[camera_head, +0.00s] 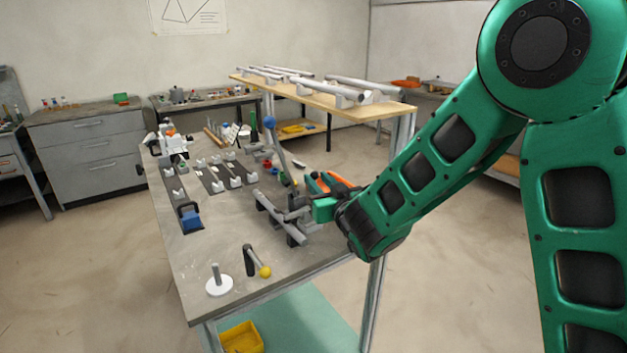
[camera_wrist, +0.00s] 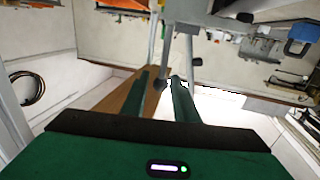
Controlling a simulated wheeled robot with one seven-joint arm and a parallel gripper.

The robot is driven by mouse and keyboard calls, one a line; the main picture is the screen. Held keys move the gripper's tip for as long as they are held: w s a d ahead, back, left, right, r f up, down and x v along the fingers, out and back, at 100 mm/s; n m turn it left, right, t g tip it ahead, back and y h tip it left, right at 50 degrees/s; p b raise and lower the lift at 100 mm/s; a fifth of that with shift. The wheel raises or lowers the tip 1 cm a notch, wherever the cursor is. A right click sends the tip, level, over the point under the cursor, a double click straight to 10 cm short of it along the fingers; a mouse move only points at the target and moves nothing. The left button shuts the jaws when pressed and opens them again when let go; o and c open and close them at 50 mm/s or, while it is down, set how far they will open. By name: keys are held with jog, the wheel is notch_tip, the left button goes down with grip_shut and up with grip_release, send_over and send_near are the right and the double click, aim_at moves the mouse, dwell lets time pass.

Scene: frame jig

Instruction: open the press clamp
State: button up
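I take the press clamp to be the grey fixture (camera_head: 284,219) on the near right part of the bench, but its parts are small here. A long grey lever with a blue ball knob (camera_head: 269,122) stands up behind it, leaning left at the top. My gripper (camera_head: 308,205) is at the fixture's right side, low over the bench edge. In the wrist view my gripper (camera_wrist: 161,77) has its two green fingers apart. A grey rod (camera_wrist: 166,48) with a dark end lies ahead of the gap; I cannot tell whether it is between the fingers. No grip shows.
A short lever with a yellow ball (camera_head: 264,271) and a white disc with a peg (camera_head: 219,286) stand at the bench's near end. A wooden-topped rack (camera_head: 310,92) with pipes stands behind.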

jog(key=shift+x, duration=1.15)
grip_shut()
jog(key=shift+s+a, duration=0.1)
jog(key=shift+a, duration=0.05)
